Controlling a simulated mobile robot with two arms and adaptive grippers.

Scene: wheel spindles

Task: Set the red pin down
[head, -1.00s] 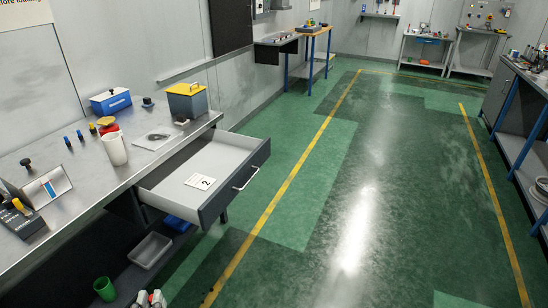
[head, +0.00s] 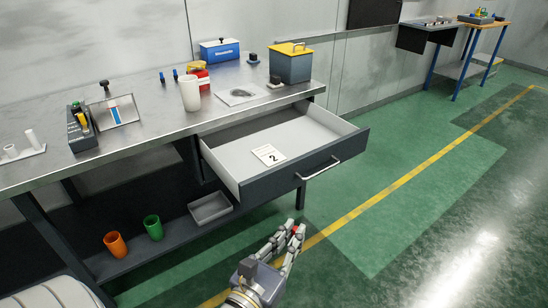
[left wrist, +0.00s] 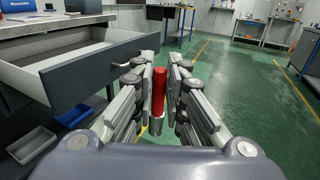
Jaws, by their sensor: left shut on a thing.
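My left gripper (head: 293,228) is at the bottom of the head view, in front of the open drawer and over the green floor. In the left wrist view it is shut on the red pin (left wrist: 159,88), which stands upright between the fingers, with a metal-coloured lower end. In the head view only a small bit of red shows between the fingertips. The gripper is apart from the workbench (head: 143,135) and the drawer. My right gripper is not in view.
The grey drawer (head: 290,172) sticks out from the bench with a card marked 2 (head: 269,155) inside. On the bench are a white cup (head: 190,93), a blue box (head: 220,51), a yellow-lidded box (head: 290,65) and a tilted display plate (head: 113,111). Orange (head: 115,244) and green (head: 153,227) cups stand below.

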